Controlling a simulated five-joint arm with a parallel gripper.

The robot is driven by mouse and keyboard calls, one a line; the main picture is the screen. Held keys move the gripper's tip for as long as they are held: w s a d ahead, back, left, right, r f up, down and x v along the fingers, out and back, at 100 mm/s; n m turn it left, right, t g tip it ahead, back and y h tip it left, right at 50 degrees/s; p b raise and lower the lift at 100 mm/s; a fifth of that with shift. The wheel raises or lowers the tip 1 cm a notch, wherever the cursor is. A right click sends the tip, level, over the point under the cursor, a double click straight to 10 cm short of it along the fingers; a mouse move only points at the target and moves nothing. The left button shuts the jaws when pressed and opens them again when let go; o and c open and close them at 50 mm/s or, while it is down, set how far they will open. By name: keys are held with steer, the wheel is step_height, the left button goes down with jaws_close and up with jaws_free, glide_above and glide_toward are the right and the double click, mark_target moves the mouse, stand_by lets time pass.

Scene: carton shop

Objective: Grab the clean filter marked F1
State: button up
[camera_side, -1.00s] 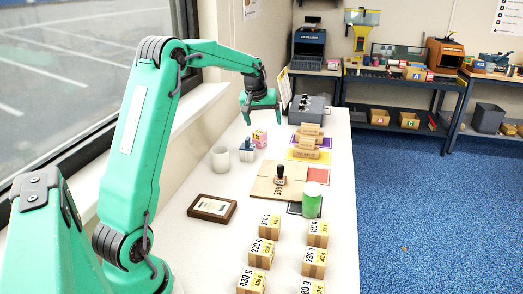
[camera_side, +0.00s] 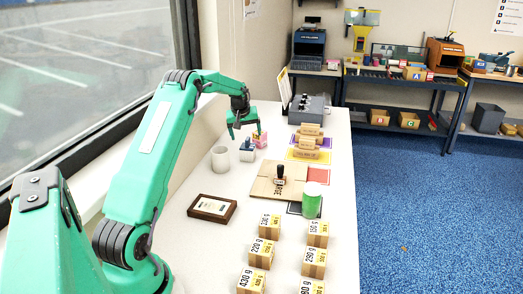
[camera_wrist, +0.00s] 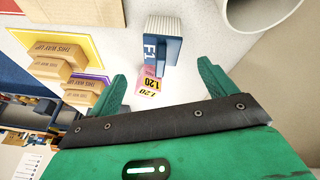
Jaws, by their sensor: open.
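The filter marked F1 (camera_wrist: 163,50) is a block with a blue frame and a pale pleated part. It stands on the white table in the wrist view, ahead of my fingertips and between their lines. In the side view the filter (camera_side: 247,155) stands just below my gripper (camera_side: 246,136). In the wrist view my gripper (camera_wrist: 163,84) is open and empty, its green fingers spread. A pink block marked 1.20 (camera_wrist: 152,86) sits beside the filter, nearer the fingers. It also shows in the side view (camera_side: 262,141).
A white cup (camera_side: 220,158) stands left of the filter. Brown cartons (camera_side: 304,148) lie on a yellow mat and a purple mat to the right. A grey device (camera_side: 308,108) is at the back. A framed plaque (camera_side: 212,208) and several numbered boxes (camera_side: 261,254) are nearer.

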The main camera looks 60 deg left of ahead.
mark_target(247, 139)
steer(key=shift+x, duration=0.8)
steer(key=shift+x, duration=2.6)
steer(key=shift+s, duration=0.1)
steer(key=c, duration=1.2)
